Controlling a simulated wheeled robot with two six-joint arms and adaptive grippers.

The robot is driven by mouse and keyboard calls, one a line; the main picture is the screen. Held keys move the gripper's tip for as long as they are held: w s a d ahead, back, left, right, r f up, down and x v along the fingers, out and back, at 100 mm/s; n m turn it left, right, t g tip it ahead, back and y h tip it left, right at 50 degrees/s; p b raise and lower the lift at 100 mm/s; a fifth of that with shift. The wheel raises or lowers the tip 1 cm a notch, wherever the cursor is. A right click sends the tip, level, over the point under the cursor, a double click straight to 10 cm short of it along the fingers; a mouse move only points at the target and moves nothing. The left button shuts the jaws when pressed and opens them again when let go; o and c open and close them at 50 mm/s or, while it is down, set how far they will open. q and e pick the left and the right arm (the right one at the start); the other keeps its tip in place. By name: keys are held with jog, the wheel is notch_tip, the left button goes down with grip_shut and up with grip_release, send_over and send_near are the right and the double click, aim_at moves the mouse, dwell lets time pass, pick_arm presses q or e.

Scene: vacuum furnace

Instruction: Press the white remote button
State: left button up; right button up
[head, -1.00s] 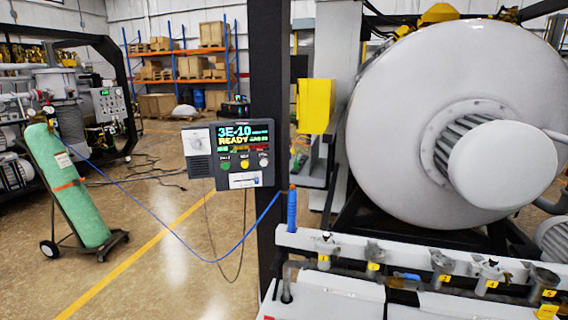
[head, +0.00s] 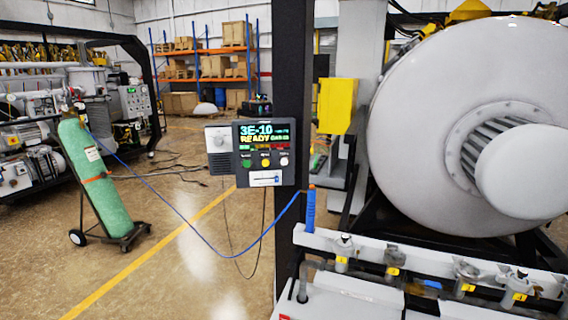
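The control panel (head: 264,153) is a dark box on a black post, with a lit screen reading "3E-10" and "READY". Below the screen is a row of three round buttons: green (head: 246,163), yellow (head: 265,162) and the white button (head: 284,161) at the right end. A light grey box (head: 218,148) with a round knob is joined to the panel's left side. Neither of my grippers is in the head view.
The black post (head: 292,70) stands behind the panel. A large white furnace vessel (head: 420,150) and a valve manifold (head: 440,262) fill the right. A green cylinder on a cart (head: 97,180) stands left. A blue hose (head: 190,222) crosses open floor.

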jog(key=shift+c, duration=0.3)
jog(key=c, duration=1)
jog(key=shift+a, duration=0.15)
jog(key=shift+w, duration=0.1)
dwell(0.4)
